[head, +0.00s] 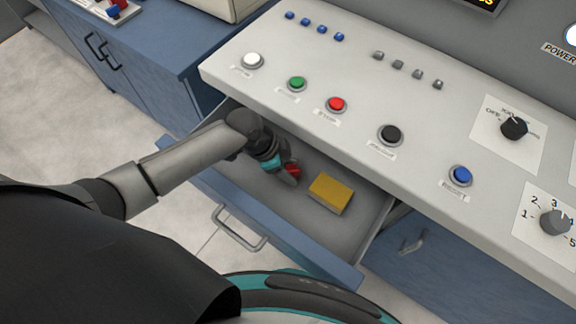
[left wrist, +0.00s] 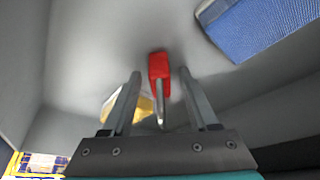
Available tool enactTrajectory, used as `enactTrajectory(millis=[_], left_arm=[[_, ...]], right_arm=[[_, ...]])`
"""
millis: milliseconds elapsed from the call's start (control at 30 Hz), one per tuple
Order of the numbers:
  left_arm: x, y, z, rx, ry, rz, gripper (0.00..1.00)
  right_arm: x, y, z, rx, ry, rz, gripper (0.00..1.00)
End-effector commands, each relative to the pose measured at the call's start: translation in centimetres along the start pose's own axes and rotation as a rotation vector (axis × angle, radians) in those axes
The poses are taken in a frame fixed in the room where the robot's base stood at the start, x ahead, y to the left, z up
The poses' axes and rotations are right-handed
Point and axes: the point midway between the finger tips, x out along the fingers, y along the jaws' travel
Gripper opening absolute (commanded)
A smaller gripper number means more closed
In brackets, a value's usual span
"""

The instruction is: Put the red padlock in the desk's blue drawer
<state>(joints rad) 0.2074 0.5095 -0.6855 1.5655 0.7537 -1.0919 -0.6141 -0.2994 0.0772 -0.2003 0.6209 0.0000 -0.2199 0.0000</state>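The red padlock (head: 293,169) is inside the open blue-fronted drawer (head: 309,259) of the desk, at my left gripper (head: 287,174). In the left wrist view the padlock's red body (left wrist: 159,67) shows between the fingertips of my left gripper (left wrist: 160,78), with its metal shackle pointing toward the palm. A gap shows on each side of it, so the fingers are open around it and not clamped. I cannot tell whether the padlock touches the drawer floor. My right gripper is not in view.
A yellow box (head: 331,194) lies in the drawer to the right of my left gripper. A blue textured thing (left wrist: 260,25) shows in the left wrist view. The desk panel (head: 425,150) with buttons overhangs the drawer's back. A blue cabinet (head: 140,60) stands at the upper left.

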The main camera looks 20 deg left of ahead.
Motion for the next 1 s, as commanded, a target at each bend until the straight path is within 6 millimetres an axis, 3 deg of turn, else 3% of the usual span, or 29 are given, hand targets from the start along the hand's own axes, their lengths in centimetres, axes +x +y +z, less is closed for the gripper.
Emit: enactTrajectory(millis=[333, 800, 1000], left_arm=[[-1.1, 0.0, -0.1, 0.001, -0.001, -0.001, 0.59], [-10.3, -0.1, -0.2, 0.001, -0.002, -0.001, 0.59], [-12.1, 0.0, -0.2, 0.001, 0.0, 0.001, 0.59]], right_arm=[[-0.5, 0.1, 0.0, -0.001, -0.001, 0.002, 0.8], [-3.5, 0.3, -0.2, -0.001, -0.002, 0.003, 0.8], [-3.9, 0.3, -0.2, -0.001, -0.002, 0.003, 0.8]])
